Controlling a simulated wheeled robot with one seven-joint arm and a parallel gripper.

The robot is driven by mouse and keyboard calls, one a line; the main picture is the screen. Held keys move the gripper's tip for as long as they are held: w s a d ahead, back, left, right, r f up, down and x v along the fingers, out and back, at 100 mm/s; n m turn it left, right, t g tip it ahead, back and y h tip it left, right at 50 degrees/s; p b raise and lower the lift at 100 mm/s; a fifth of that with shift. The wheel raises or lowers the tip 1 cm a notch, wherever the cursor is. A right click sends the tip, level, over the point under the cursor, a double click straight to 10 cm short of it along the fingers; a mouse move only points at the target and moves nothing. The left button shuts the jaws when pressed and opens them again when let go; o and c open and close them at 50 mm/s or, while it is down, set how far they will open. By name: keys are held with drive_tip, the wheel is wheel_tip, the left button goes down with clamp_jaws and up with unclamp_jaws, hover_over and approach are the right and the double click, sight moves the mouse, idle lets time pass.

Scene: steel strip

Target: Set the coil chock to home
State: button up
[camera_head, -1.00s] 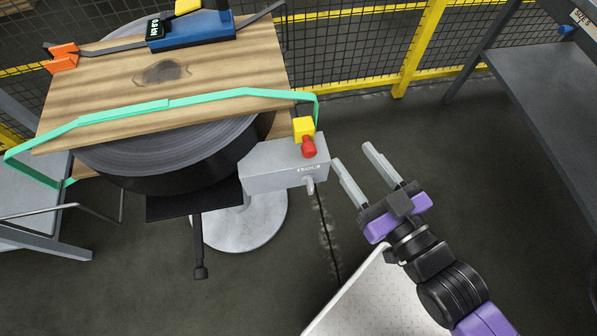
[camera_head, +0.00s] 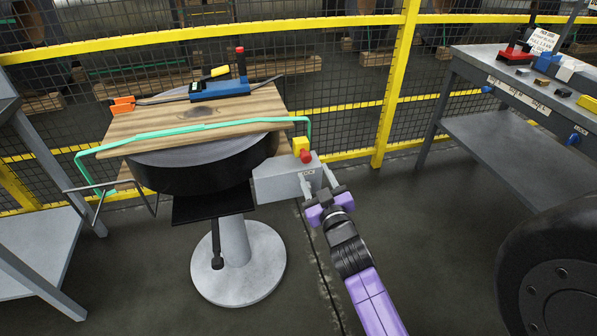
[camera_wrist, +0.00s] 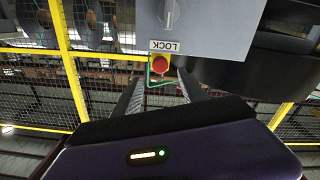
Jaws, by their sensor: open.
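No part carries a label reading coil chock, so I cannot tell which one it is. A dark coil (camera_head: 200,178) lies on a round-footed stand. A grey box (camera_head: 280,182) labelled LOCK is fixed at its right side, with a red knob (camera_head: 306,156) and a yellow block (camera_head: 300,145) on top. In the wrist view the box's face (camera_wrist: 205,22) shows a grey handle (camera_wrist: 168,14), the LOCK label upside down and the red knob (camera_wrist: 160,64) below. My gripper (camera_head: 317,178) is open and empty, its fingers close to the box's right end; contact is unclear.
A wooden board (camera_head: 195,118) with a green strap (camera_head: 200,129) and a blue tool (camera_head: 220,90) covers the coil. A black lever (camera_head: 217,262) hangs below. Yellow fencing (camera_head: 385,95) stands behind.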

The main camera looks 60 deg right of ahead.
sight(307, 159)
drive_tip(key=p+x, duration=0.1)
drive_tip(key=x, duration=0.6)
drive_tip(key=shift+w, duration=0.2)
drive_tip(key=shift+c, duration=0.4)
clamp_jaws()
idle(0.8)
